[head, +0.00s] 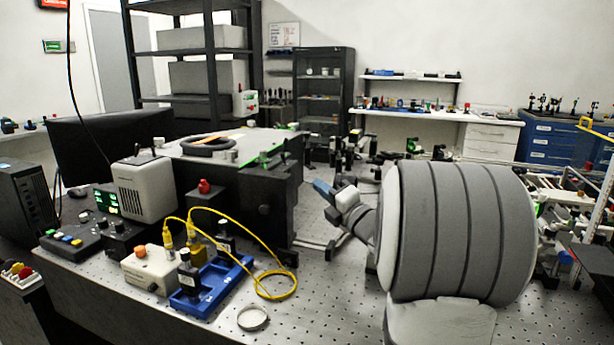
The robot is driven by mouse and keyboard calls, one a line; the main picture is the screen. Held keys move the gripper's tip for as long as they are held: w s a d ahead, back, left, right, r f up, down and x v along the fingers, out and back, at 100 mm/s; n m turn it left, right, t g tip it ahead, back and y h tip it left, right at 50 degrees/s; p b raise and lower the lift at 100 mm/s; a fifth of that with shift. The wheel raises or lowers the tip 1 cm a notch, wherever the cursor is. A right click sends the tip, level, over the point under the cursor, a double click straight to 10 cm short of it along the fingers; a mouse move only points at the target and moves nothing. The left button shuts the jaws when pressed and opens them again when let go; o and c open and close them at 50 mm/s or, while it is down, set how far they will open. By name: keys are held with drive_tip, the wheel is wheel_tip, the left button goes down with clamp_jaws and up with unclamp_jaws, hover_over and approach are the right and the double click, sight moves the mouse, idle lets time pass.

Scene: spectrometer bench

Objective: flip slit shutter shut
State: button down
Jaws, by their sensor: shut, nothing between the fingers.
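My gripper (324,188) is small in the head view, right of the black spectrometer box (264,208). Its bluish end points left toward the box's right side, and it looks shut and empty. I cannot tell whether it touches the box. I cannot make out the slit shutter or its position; it may be on the side of the box that faces away from the camera. A dark round knob shows on the box's front face.
A blue tray (212,287), a yellow cable (268,262) and a round metal dish (252,318) are on the perforated bench in front of the box. A grey instrument (147,187) stands at left. Several optics mounts stand behind my gripper. Bare bench (335,300) lies at front centre.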

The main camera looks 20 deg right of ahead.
sight(283, 157)
drive_tip(key=p+x, duration=0.1)
drive_tip(key=x, duration=1.2)
drive_tip(key=shift+w+f, duration=0.1)
drive_tip(key=shift+w, duration=0.05)
drive_tip(key=shift+a, duration=0.1)
